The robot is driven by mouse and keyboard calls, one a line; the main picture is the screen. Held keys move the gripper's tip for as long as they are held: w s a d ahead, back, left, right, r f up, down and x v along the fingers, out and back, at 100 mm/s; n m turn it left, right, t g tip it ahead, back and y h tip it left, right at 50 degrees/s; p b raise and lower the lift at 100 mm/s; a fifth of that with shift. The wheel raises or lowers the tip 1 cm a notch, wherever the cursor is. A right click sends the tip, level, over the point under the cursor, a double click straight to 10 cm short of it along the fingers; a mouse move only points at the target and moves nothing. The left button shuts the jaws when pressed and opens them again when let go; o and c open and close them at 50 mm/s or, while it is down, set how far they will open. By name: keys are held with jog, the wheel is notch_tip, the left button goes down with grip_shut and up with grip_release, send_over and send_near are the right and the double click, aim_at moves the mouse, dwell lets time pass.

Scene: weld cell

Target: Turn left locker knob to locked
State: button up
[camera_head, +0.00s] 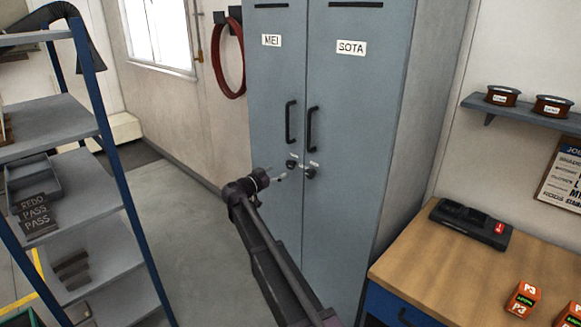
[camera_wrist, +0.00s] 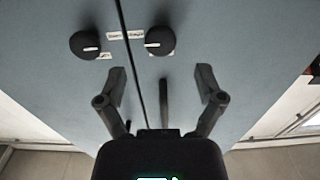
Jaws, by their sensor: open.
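Two grey-blue locker doors stand side by side, labelled MEI (camera_head: 271,40) on the left and SOTA (camera_head: 351,47) on the right. The left locker knob (camera_head: 292,164) is round and black, below the left door handle (camera_head: 290,122). The wrist view is upside down, so this knob (camera_wrist: 159,40) shows right of the door seam, its white mark pointing left, roughly horizontal. Small labels sit beside it, too blurred to read. My gripper (camera_head: 280,177) is open and empty in front of the doors. In the wrist view its fingers (camera_wrist: 161,80) are spread, apart from the knob.
The right locker knob (camera_head: 310,172) is close beside the left one, and the right handle (camera_head: 312,127) is above it. A shelf rack (camera_head: 60,125) stands at left, a wooden workbench (camera_head: 430,265) at right. The floor (camera_head: 185,235) between rack and lockers is clear.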

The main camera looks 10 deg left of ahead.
aim_at(289, 166)
jog(key=shift+x, duration=3.4)
jog(key=c, duration=1.1)
